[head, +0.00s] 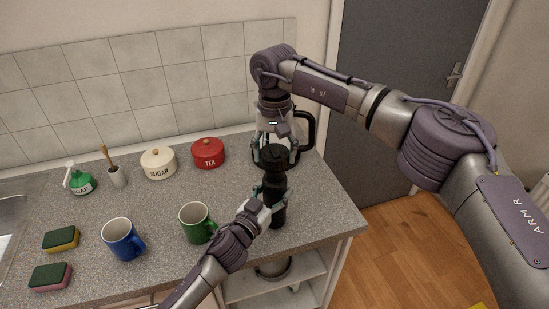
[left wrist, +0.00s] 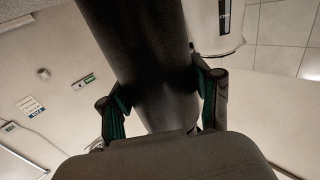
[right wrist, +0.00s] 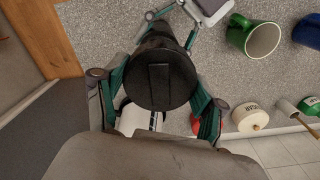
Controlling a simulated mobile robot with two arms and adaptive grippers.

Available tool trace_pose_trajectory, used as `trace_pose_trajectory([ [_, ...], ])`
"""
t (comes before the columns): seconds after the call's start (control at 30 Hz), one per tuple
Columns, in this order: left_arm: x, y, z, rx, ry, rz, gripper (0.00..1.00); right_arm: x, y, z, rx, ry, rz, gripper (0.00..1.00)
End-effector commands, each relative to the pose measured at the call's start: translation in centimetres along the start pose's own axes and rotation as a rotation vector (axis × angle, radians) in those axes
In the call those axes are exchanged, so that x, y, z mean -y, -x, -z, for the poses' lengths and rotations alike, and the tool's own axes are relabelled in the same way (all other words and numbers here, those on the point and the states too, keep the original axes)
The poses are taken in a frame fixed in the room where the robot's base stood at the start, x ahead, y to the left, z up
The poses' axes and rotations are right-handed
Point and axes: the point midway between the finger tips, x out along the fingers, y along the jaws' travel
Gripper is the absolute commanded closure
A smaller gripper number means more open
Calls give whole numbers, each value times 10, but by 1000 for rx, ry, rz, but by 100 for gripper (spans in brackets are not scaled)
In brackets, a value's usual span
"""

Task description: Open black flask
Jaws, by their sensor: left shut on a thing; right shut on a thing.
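The black flask (head: 278,213) is upright near the right front of the counter. Whether its base touches the counter is hard to tell. My left gripper (head: 266,192) is shut on the flask's body from the front left; the left wrist view shows the dark body (left wrist: 150,50) between the fingers. My right gripper (head: 275,157) comes from above and is shut on the flask's lid (head: 273,152). In the right wrist view the round black lid top (right wrist: 160,78) sits between the fingers. The seam between lid and body cannot be made out.
A kettle with a black handle (head: 309,128) stands close behind the flask. A green mug (head: 196,224) and blue mug (head: 122,240) are to the left. Red tea (head: 208,154) and white sugar (head: 158,164) pots stand at the back. The counter's right edge is close.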

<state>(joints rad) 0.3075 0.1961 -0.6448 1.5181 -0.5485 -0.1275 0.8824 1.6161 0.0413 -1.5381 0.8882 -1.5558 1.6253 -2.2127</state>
Motion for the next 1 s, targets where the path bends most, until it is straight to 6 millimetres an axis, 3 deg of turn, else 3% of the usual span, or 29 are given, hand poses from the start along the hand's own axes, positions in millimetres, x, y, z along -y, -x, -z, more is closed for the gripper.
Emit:
trace_pose_trajectory([
  [0.13,0,0,-1,2,1,0,100,0,19,0,-2,0,-1,72],
  [0.37,0,0,-1,2,1,0,100,0,22,0,0,0,-1,72],
  [0.4,0,0,-1,2,1,0,32,0,22,0,0,0,0,72],
  [0.53,0,0,-1,2,1,0,10,0,22,0,0,0,-1,72],
  [0.87,0,0,0,1,0,0,8,0,22,0,0,0,-1,72],
  [1.0,0,9,-1,1,0,0,8,0,22,0,0,0,-1,72],
])
